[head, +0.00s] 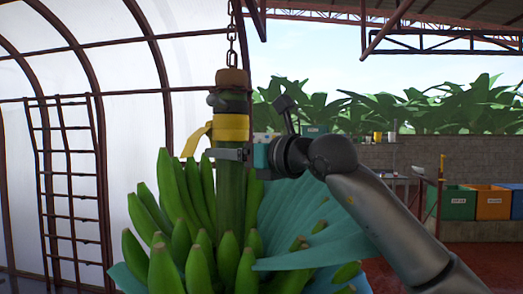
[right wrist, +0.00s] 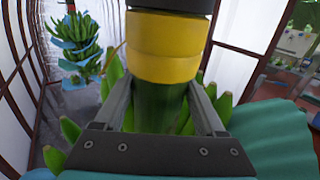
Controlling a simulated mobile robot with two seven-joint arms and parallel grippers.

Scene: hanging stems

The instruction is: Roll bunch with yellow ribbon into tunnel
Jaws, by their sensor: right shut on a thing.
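A green banana bunch (head: 190,215) hangs from a chain (head: 231,45) by its thick stem, with a yellow ribbon (head: 230,128) around the stem near the top. Teal sheeting (head: 290,225) wraps the bunch's right side. My right gripper (head: 232,154) is shut on the stem just below the ribbon. In the right wrist view, its fingers (right wrist: 162,105) lie on both sides of the green stem, with the yellow ribbon (right wrist: 165,50) just beyond. The tunnel (head: 80,60), with white walls and brown hoops, stands at the left. My left gripper does not show.
Another hanging bunch (right wrist: 75,45) with blue sheets is inside the tunnel in the right wrist view. A ladder-like frame (head: 68,180) stands at the tunnel wall. Coloured bins (head: 480,203) and a grey block wall (head: 470,160) are at the right.

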